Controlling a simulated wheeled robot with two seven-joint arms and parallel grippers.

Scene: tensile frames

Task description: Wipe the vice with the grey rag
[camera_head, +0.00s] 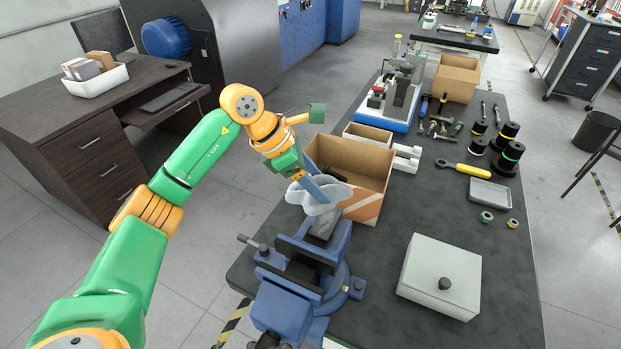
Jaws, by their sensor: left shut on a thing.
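The blue vice (300,276) stands at the front left edge of the dark workbench, its handle pointing left. My left gripper (312,186) is over the far end of the vice, pointing down, shut on the grey rag (315,199). The rag is light grey and bunched around the fingertips. It hangs at the back end of the vice, in front of the cardboard box; whether it touches the vice I cannot tell. My right gripper is not in view.
An open cardboard box (366,170) stands close behind the rag. A pale box with a dark knob (440,276) sits right of the vice. The bench between vice and pale box is clear.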

